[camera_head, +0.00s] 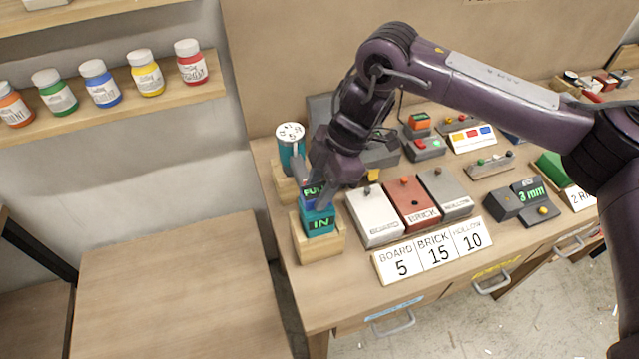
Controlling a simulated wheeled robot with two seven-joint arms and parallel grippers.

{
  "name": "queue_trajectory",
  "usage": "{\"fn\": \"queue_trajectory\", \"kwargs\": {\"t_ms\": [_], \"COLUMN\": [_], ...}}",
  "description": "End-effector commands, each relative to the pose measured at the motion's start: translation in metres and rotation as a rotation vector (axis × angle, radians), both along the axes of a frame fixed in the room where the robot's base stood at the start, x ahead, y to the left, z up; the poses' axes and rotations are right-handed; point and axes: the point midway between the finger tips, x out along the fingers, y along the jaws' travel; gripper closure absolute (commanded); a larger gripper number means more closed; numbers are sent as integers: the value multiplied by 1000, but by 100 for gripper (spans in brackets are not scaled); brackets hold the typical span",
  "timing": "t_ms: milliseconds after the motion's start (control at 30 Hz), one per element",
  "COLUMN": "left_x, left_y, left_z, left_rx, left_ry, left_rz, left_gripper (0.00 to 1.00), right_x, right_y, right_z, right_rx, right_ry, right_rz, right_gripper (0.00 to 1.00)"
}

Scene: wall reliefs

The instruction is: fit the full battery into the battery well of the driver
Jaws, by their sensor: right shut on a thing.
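My right gripper (322,182) is shut on the full battery (312,193), a blue block whose label shows "FUL" with the rest covered by a finger. It holds the battery directly above a teal block marked "IN" (320,224) on a light wooden stand (318,249). I cannot tell whether the battery touches or sits inside the teal block. A teal cylinder with a white dotted top (291,147) stands behind it, partly hidden by my gripper. I cannot tell for certain which teal piece is the driver's well. My left gripper is not in view.
White, red and grey blocks (411,203) stand to the right, with number cards (432,249) in front. A "3 mm" display unit (529,197) and other devices lie further right. Paint jars (103,83) stand on a left shelf. The lower-left table (178,290) is bare.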

Motion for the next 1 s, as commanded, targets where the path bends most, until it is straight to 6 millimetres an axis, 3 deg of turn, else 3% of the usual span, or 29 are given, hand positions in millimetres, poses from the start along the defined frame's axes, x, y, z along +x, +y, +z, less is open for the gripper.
{"fn": "queue_trajectory", "kwargs": {"t_ms": [67, 100, 300, 633, 1000], "left_x": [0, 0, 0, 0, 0], "left_y": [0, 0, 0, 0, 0], "left_z": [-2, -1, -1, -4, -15], "left_rx": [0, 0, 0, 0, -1], "left_ry": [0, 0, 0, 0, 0], "left_rz": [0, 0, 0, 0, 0], "left_gripper": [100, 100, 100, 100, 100], "right_x": [-1, -1, 0, 1, 8], "right_y": [0, 0, 0, -2, -24], "right_z": [-3, -3, -2, 2, 58], "right_rx": [-1, -1, 0, -2, -2], "right_ry": [2, 2, 1, -1, -4], "right_rz": [1, 1, 0, 0, 0], "right_gripper": [90, 60, 37, 37, 37]}}
